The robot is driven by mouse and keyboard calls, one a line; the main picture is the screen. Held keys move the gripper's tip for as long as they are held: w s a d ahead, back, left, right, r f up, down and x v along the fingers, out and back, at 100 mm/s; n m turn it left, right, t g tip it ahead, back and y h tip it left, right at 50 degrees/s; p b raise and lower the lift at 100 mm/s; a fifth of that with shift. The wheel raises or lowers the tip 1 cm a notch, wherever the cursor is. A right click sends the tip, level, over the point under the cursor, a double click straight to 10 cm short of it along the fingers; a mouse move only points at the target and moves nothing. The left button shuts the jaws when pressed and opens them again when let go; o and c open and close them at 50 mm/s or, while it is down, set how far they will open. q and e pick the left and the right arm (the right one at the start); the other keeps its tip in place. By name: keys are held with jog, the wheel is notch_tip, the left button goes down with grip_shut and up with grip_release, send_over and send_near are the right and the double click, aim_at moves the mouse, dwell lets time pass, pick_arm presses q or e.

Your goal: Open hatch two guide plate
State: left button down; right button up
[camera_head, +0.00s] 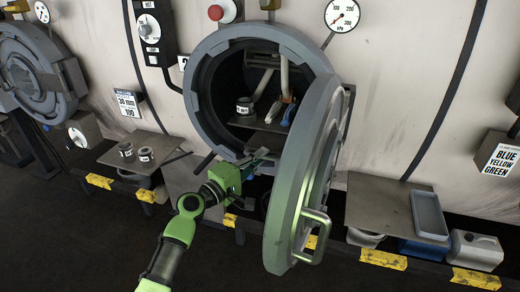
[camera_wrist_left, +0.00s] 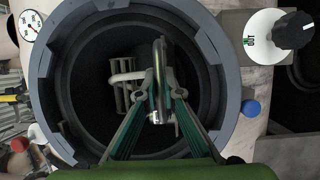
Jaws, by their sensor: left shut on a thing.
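Hatch two's round opening (camera_head: 198,88) is dark inside, and its thick grey door (camera_head: 300,170) with a pale bar handle (camera_head: 315,238) stands swung open to the right. My left gripper (camera_head: 262,158) is at the lower rim of the opening, left of the door. In the left wrist view the gripper (camera_wrist_left: 165,92) points into the opening, its fingers shut on an upright, rounded metal piece (camera_wrist_left: 160,62). This piece seems to be the guide plate's handle; the plate is seen edge-on or hidden, so its angle is unclear. My right gripper is out of view.
Inside the opening are a small can (camera_head: 245,105), pale tubes (camera_head: 284,75) and a blue item (camera_head: 290,115). A shelf with cans (camera_head: 155,143) is at the left. A grey tray (camera_head: 428,215) and a canister (camera_head: 472,250) are at the right. The dark floor in front is clear.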

pick_arm(q)
jog(key=shift+w+r+p, duration=0.1)
jog(key=shift+r+p, duration=0.55)
jog(key=shift+r, duration=0.1)
jog(key=shift+w+r, duration=0.15)
jog(key=shift+r, duration=0.2)
jog(key=c, duration=2.2)
grip_release()
jog(key=shift+o, duration=0.2)
jog(key=shift+s+a+f, duration=0.15)
jog(key=shift+s+a, duration=0.2)
jog(key=shift+s, duration=0.05)
jog(key=v, duration=1.1)
